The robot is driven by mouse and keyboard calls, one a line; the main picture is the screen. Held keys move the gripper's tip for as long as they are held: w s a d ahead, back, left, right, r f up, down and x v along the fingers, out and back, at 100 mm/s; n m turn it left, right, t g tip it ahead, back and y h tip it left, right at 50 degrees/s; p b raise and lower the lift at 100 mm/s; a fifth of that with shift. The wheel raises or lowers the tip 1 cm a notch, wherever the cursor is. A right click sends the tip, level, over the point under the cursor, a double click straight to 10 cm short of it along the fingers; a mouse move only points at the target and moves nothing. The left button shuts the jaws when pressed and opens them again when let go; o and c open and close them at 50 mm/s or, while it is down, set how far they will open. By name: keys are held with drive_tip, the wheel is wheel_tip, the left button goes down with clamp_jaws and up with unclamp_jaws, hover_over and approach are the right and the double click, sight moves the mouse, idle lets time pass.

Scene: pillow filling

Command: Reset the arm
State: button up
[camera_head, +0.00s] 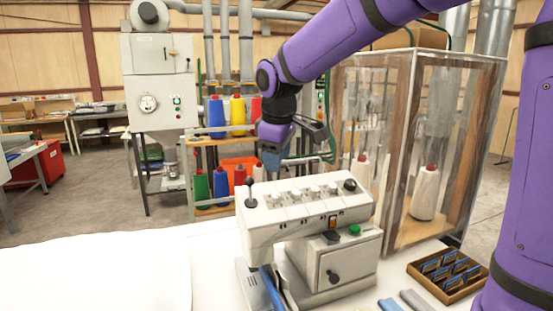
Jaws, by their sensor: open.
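My purple arm (345,45) reaches in from the top right and bends down at a dark wrist joint. My gripper (272,163) hangs at its end, behind and above the white machine (308,210) in the middle. The gripper is small and partly hidden in this view. Its jaws are open, and I see nothing held in them. I cannot tell how far it is from the machine's top.
A clear-walled cabinet (398,65) with white thread cones (425,192) stands to the right. A small brown tray (447,290) of blue-edged packets lies at the front right. White fabric (95,270) covers the left front. Coloured spools (216,117) stand on a shelf behind.

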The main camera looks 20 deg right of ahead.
drive_tip(key=s+d+m, duration=0.2)
drive_tip(key=s+m, duration=0.1)
drive_tip(key=s, duration=0.6)
drive_tip(key=s+d+m+t, duration=0.1)
drive_tip(key=s+d+m, duration=0.2)
drive_tip(key=s, duration=0.6)
drive_tip(key=s+d+m+t, duration=0.1)
drive_tip(key=s+d+m, duration=0.1)
drive_tip(key=s, duration=0.6)
drive_tip(key=shift+s+d+f+m+y, duration=0.2)
drive_tip(key=shift+s+d+m+y, duration=0.2)
drive_tip(key=shift+m, duration=0.4)
